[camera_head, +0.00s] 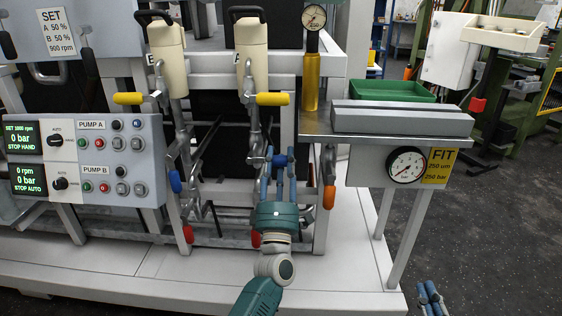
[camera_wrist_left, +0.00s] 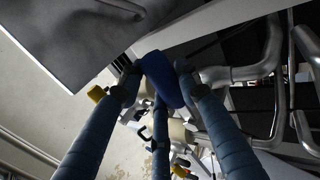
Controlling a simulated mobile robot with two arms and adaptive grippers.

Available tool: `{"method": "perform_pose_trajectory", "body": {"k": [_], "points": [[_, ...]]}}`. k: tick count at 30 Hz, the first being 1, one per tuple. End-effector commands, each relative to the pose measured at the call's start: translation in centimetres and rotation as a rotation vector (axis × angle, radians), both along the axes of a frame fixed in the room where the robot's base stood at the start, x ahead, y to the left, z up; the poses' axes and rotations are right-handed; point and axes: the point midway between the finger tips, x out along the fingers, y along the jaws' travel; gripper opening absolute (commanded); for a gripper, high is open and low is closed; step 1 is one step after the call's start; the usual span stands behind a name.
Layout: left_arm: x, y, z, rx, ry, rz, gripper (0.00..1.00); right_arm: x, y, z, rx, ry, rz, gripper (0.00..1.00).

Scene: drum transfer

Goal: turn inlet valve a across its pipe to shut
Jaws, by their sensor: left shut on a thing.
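Inlet valve a's handle is most likely the blue lever (camera_wrist_left: 162,82) held between my left fingers in the left wrist view. Its set across or along the pipe cannot be told. My left gripper (camera_head: 277,160) is shut on it, low on the pipework under the pump marked A (camera_head: 252,60). In the head view the fingers hide most of the lever. The left gripper also shows in the wrist view (camera_wrist_left: 160,85). My right gripper (camera_head: 430,292) shows only in part at the bottom right, away from the valves; its opening is unclear.
Nearby levers are yellow (camera_head: 272,99), orange (camera_head: 329,197) and red (camera_head: 256,239). Another blue lever (camera_head: 175,181) is on the left column. A metal shelf (camera_head: 400,141) with a gauge (camera_head: 406,166) stands to the right. The control panel (camera_head: 100,160) is at left.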

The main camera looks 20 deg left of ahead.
Motion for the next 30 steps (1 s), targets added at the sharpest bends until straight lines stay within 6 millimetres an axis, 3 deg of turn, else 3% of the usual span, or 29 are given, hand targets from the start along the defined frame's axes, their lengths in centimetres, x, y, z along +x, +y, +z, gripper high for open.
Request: {"method": "perform_pose_trajectory", "body": {"k": [7, 8, 10, 22, 30], "points": [[0.0, 0.0, 0.0, -0.018, -0.003, -0.007, 0.0, 0.0, 0.0, 0.0, 0.0, -0.001, 0.0, 0.0], [0.0, 0.0, 0.0, -0.018, -0.003, -0.007, 0.37, 0.0, 0.0, 0.0, 0.0, -0.001, 0.0, 0.0], [0.0, 0.0, 0.0, -0.017, -0.003, -0.007, 0.51, 0.0, 0.0, 0.0, 0.0, -0.001, 0.0, 0.0], [-0.5, -0.2, -0.4, -0.009, -0.001, -0.003, 0.52, 0.0, 0.0, 0.0, -0.001, -0.001, 0.0, 0.0], [-4.6, -1.4, -3.4, -0.009, 0.002, -0.004, 0.52, 0.0, 0.0, 0.0, 0.0, 0.0, 0.0, 0.0]]}}
